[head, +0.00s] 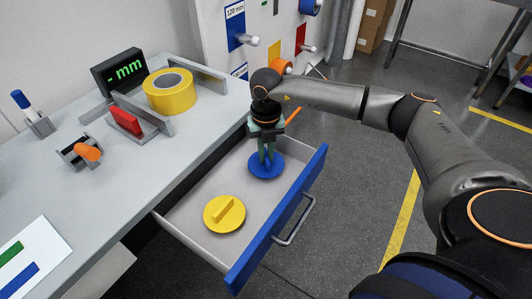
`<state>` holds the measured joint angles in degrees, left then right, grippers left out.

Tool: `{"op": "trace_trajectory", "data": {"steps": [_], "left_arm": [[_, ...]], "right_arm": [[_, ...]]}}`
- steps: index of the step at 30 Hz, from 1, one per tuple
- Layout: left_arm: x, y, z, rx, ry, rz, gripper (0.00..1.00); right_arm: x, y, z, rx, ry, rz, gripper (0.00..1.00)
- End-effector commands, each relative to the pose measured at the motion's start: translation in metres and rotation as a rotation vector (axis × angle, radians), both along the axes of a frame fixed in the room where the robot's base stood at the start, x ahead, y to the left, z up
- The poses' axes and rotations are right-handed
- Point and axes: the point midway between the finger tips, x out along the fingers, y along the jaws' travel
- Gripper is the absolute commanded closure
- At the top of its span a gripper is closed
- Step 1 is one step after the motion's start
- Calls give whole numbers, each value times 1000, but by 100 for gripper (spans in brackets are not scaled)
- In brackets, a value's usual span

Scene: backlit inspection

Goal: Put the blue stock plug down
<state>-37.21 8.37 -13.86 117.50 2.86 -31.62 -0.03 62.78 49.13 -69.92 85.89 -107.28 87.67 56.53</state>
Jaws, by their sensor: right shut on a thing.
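The blue stock plug (266,166) is a round blue disc inside the open drawer (187,221), towards its far end. My right gripper (268,152) comes down on it from above, with its fingers shut on the plug's upper part. The fingers hide most of the plug's grip. I cannot tell whether the plug touches the drawer floor. My left gripper is not in view.
A yellow plug (224,214) lies nearer in the drawer, with bare floor around it. The worktop (130,180) beside the drawer holds a yellow tape roll (170,91), a red block (126,120), an orange-handled piece (87,152) and a display (119,71).

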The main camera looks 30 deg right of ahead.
Motion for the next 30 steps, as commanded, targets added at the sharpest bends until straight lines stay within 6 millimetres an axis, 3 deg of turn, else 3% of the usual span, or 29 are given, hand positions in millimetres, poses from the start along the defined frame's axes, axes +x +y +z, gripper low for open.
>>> {"op": "trace_trajectory", "data": {"steps": [5,6,13,23,30], "left_arm": [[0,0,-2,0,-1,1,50],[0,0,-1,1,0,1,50],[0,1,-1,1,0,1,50],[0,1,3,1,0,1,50],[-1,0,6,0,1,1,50]], "right_arm": [[0,0,-4,0,0,0,100],[0,0,-3,0,0,0,83],[0,0,-3,0,0,0,57],[0,0,4,1,-1,0,56],[1,0,44,1,-6,0,56]]}}
